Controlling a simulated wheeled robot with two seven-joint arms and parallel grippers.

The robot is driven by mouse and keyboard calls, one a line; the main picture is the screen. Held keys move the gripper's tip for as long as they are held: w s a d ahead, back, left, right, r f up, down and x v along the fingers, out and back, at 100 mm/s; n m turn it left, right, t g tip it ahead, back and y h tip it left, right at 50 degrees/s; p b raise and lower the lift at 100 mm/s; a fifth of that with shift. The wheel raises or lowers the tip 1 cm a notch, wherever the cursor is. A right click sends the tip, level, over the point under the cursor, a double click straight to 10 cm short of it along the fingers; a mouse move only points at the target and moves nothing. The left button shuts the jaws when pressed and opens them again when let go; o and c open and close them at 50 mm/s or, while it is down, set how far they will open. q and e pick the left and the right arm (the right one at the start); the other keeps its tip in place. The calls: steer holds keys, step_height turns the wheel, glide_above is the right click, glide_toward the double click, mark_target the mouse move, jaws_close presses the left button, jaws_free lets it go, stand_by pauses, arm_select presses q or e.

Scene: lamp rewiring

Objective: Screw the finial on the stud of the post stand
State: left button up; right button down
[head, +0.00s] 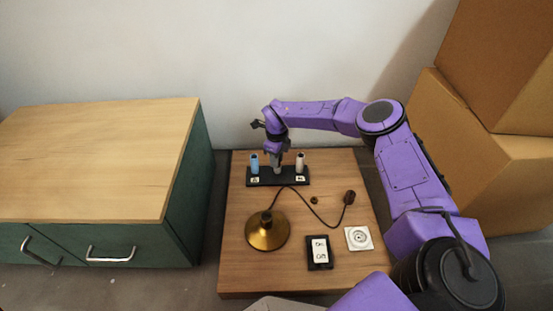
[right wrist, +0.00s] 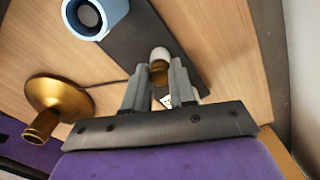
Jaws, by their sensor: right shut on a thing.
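The post stand (head: 268,178) is a black bar at the back of the wooden board, with a blue post (head: 254,163) at its left and a pale post (head: 300,161) at its right. My right gripper (head: 278,165) points down over the bar between the posts. In the right wrist view its fingers (right wrist: 158,85) are closed around a small gold-brown piece with a pale end, which I take for the finial (right wrist: 158,72). My left gripper is out of view.
A brass lamp base (head: 267,232) with a cord to a dark plug (head: 349,197) stands in front. A switch plate (head: 319,252), a white socket (head: 358,238) and a small brass ring (head: 314,200) lie on the board. A cabinet (head: 100,150) is left, boxes (head: 490,150) right.

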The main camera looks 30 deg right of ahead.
steer(key=m, duration=0.2)
steer(key=shift+m, duration=0.3)
steer(key=c, duration=0.8)
jaws_free()
steer(key=shift+c, duration=0.2)
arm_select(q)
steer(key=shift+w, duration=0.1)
